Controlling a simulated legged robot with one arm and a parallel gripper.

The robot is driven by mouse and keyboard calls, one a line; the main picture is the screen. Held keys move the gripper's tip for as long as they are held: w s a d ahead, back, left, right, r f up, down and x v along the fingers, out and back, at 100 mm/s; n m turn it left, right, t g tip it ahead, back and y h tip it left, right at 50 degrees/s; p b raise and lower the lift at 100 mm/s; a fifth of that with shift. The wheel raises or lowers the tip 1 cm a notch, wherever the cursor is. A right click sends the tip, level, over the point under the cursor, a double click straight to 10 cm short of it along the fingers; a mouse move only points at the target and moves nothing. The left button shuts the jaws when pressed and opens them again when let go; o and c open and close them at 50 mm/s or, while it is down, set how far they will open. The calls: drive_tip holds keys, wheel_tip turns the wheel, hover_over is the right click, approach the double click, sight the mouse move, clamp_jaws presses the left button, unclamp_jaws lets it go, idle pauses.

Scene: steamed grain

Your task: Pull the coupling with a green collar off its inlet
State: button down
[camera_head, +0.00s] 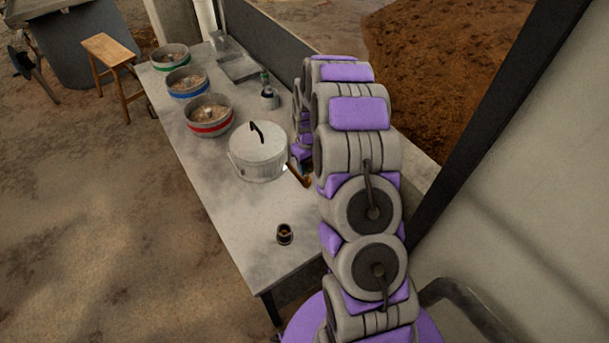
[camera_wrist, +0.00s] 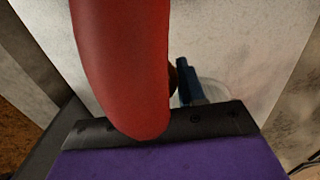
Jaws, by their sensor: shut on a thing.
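My gripper (camera_head: 300,173) is low over the table at the right side of the lidded steamer pot (camera_head: 258,158); my arm hides part of it. In the wrist view a long red rounded piece (camera_wrist: 122,65) reaches down to the black jaw edge (camera_wrist: 190,123), and the gripper is shut. What is between the jaws is hidden. A blue piece (camera_wrist: 187,82) shows just beyond the jaw edge, beside a pale round shape. A small grey fitting with a green part (camera_head: 265,84) stands behind the pot, apart from the gripper; I cannot tell whether it is the coupling. No inlet is clear.
Three grain pots with green (camera_head: 170,58), blue (camera_head: 187,83) and red (camera_head: 209,115) bands line the left of the table (camera_head: 235,215). A small dark cup (camera_head: 284,234) stands near the front. A grey tray (camera_head: 240,68) lies at the back. A wall (camera_head: 530,190) bounds the right.

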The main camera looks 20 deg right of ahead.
drive_tip(key=shift+r, duration=0.55)
